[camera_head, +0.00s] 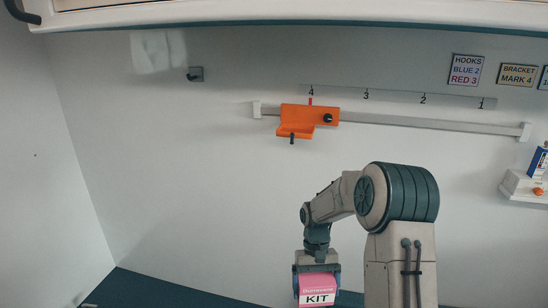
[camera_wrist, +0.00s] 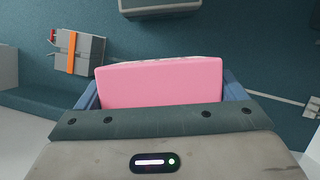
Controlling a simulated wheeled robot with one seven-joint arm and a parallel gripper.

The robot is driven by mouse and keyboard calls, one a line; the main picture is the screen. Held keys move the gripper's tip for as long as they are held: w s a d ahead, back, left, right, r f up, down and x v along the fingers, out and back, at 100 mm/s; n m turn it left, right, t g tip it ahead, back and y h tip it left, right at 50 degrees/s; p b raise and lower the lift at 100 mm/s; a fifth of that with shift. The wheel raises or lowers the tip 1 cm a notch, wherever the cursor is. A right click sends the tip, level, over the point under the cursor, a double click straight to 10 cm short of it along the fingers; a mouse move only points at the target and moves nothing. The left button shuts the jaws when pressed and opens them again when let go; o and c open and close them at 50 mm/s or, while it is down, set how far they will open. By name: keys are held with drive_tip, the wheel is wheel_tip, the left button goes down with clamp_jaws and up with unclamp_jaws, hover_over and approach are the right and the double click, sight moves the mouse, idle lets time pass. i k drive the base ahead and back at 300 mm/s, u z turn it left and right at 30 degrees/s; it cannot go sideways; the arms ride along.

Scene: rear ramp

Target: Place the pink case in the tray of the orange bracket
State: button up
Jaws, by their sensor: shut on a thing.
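The orange bracket (camera_head: 310,114) sits on a wall rail at the mark 4 end, with its small tray (camera_head: 296,131) facing out. A black knob is on its front and a dark peg points down below the tray. The pink case (camera_head: 318,286), with a white label reading KIT, hangs in my gripper (camera_head: 317,272) low in the head view, below and right of the bracket. In the wrist view the pink case (camera_wrist: 162,84) fills the space between the blue fingers of my gripper (camera_wrist: 161,90). The gripper is shut on it.
The rail (camera_head: 420,122) runs right under a numbered scale (camera_head: 395,98). A hook (camera_head: 195,74) is on the wall left of the bracket. A cabinet overhangs above. A white holder (camera_head: 522,187) is at the right edge. The wall below the bracket is clear.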

sight(307, 125)
drive_tip(key=i, duration=0.9)
